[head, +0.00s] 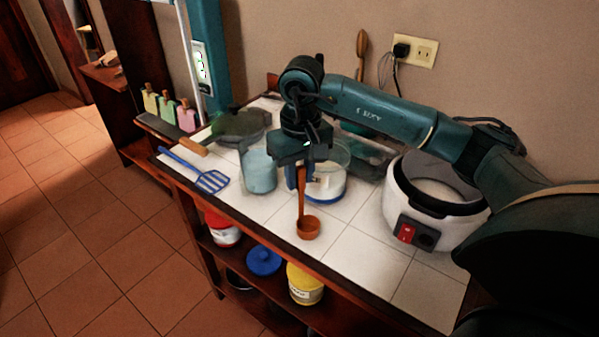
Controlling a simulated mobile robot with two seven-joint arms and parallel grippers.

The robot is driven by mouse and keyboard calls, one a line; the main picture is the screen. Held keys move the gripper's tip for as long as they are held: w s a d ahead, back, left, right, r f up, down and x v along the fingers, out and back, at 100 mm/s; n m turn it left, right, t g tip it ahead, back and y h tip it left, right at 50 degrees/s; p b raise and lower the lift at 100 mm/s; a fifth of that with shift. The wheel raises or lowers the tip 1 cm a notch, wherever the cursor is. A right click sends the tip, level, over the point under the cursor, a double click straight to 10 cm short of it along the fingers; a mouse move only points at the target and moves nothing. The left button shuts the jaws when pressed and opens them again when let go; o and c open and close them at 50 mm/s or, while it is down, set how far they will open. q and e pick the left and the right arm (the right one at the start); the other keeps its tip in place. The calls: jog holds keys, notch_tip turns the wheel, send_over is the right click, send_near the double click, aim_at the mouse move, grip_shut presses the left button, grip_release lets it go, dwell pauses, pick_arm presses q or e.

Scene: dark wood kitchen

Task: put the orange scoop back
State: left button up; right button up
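The orange scoop (308,228) hangs bowl-down in the head view, its handle running up into my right gripper (301,178). The gripper is shut on the upper handle. The bowl shows against the white tiled counter (358,238), near its front edge; I cannot tell how high above the counter it is. Just behind the gripper is a clear round container (331,186) with white contents and a blue base; the gripper hides part of it. My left gripper is not in view.
A light-blue canister (259,172) stands left of the gripper. A blue spatula (210,180) lies farther left. A white rice cooker (440,232) stands right, under my arm. A yellow tub (304,285) and blue lid (263,261) sit on the shelf below. Front-right counter is clear.

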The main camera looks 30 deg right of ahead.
jog(key=shift+o, duration=1.3)
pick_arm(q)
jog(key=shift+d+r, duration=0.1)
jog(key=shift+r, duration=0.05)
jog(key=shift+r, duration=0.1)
pick_arm(e)
jog(key=shift+r, duration=0.1)
notch_tip(320, 180, up, 7)
jog(key=shift+r+b, duration=0.1)
jog(key=shift+b, duration=0.4)
notch_tip(320, 180, up, 4)
jog(key=shift+s+r, duration=0.1)
jog(key=shift+s, duration=0.05)
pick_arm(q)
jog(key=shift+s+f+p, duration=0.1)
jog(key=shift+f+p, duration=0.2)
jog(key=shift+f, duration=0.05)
pick_arm(e)
jog(key=shift+r, duration=0.35)
